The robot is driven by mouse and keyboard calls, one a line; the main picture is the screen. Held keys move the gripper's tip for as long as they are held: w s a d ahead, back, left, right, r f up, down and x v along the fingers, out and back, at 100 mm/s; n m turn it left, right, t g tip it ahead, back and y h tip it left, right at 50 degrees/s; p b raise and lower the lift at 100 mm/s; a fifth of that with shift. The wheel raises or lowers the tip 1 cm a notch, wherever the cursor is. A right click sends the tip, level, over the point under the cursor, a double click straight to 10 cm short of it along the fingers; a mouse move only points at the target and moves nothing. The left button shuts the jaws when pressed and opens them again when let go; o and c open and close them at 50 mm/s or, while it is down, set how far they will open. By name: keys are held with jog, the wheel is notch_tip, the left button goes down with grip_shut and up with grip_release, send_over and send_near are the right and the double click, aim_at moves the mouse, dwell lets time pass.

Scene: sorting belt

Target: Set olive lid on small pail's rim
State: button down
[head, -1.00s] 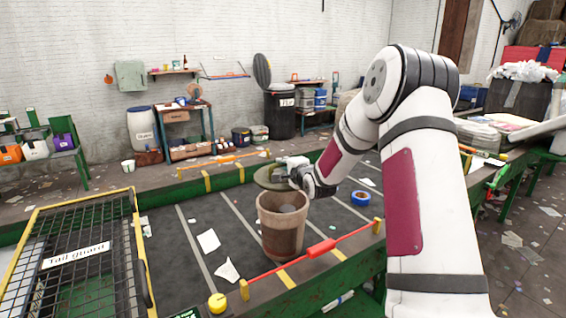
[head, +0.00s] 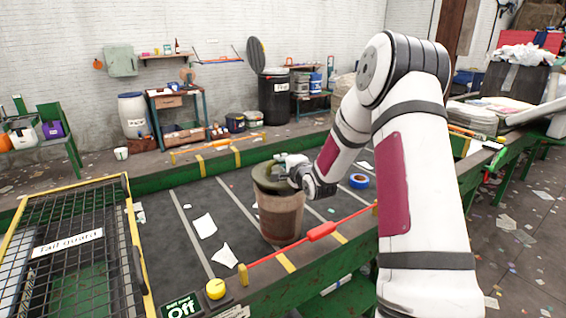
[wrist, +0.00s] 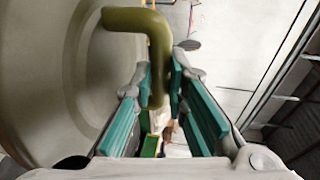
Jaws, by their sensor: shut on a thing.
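The small pail (head: 281,218) is brown and stands upright on the dark belt. The olive lid (head: 267,180) is over the pail's mouth in the head view and hides its opening. Whether the lid touches the rim all round, I cannot tell. My gripper (head: 283,166) is at the lid's top, right of its middle. In the wrist view the pads of my gripper (wrist: 160,88) are shut on the lid's bent olive handle (wrist: 150,22). The pale lid face (wrist: 60,80) fills the left of that view.
Paper scraps (head: 205,224) and a blue tape roll (head: 359,181) lie on the belt. A tail guard cage (head: 70,245) stands at left.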

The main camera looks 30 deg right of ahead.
jog(key=shift+f, duration=0.95)
dwell(0.4)
jog(key=c, duration=1.5)
grip_release()
jog(key=v, duration=1.2)
jog(key=s+a+r+n+g, duration=0.5)
jog(key=s+a+r+n, duration=0.35)
jog(key=a+n, duration=0.2)
jog(key=s+a+r+n+g, duration=0.1)
jog(key=s+a+n, duration=0.2)
jog(key=s, duration=0.4)
jog(key=s+a+r+n+g+y, duration=0.1)
jog(key=s+a+r+n+g, duration=0.1)
jog(key=s+a, duration=0.3)
jog(key=s+a+r+n+g+y, duration=0.1)
jog(key=s+a+n, duration=0.3)
jog(key=s, duration=0.6)
jog(key=shift+s+a+r+g, duration=0.15)
jog(key=shift+s+r+g, duration=0.2)
jog(key=shift+g, duration=0.15)
